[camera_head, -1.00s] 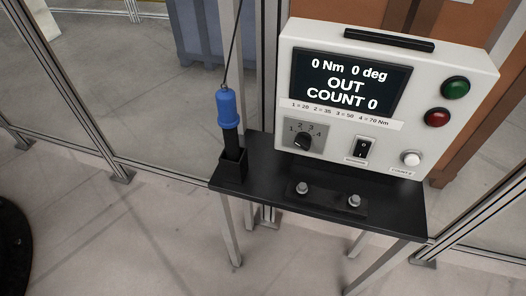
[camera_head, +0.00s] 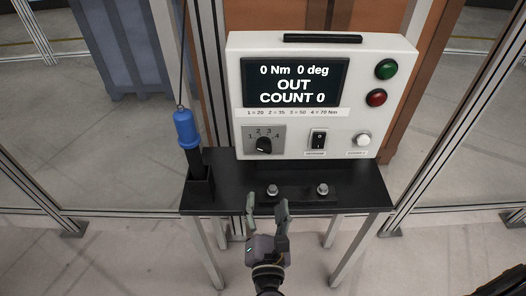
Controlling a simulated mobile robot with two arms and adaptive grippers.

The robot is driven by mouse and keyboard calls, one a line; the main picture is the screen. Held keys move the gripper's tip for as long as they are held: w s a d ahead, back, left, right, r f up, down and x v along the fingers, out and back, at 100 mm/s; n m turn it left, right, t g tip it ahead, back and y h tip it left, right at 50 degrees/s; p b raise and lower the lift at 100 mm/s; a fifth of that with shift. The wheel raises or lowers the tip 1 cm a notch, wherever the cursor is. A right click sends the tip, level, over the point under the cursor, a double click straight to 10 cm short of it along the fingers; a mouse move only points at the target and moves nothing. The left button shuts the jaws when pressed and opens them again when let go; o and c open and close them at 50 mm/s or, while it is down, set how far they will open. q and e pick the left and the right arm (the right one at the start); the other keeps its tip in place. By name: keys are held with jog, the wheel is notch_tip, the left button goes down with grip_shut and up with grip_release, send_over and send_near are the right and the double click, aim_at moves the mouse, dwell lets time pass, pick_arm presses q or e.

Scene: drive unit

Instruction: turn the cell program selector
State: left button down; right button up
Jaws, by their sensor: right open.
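The cell program selector (camera_head: 264,145) is a black rotary knob on a grey plate with marks 1 to 4, low on the left of a white control box (camera_head: 400,95). Its pointer direction is too small to tell surely. The screen (camera_head: 292,83) reads "0 Nm 0 deg OUT COUNT 0". My right gripper (camera_head: 266,206) is open and empty at the front edge of the black shelf, below the selector and apart from it, its fingers pointing up toward the box. My left gripper is not in view.
A black rocker switch (camera_head: 318,140) and a white button (camera_head: 363,139) sit right of the selector. Green (camera_head: 386,69) and red (camera_head: 376,97) buttons are above. A blue-handled tool (camera_head: 185,128) stands in a holder at left. Two bolts stand on the black shelf (camera_head: 225,173).

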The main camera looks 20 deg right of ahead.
jog(key=r, duration=0.1)
jog(key=p, duration=0.4)
send_near(264, 151)
jog(key=x, duration=0.9)
jog(key=shift+w+d+r, duration=0.15)
jog(key=shift+w, duration=0.15)
jog(key=c, duration=1.2)
jog(key=shift+o, duration=0.2)
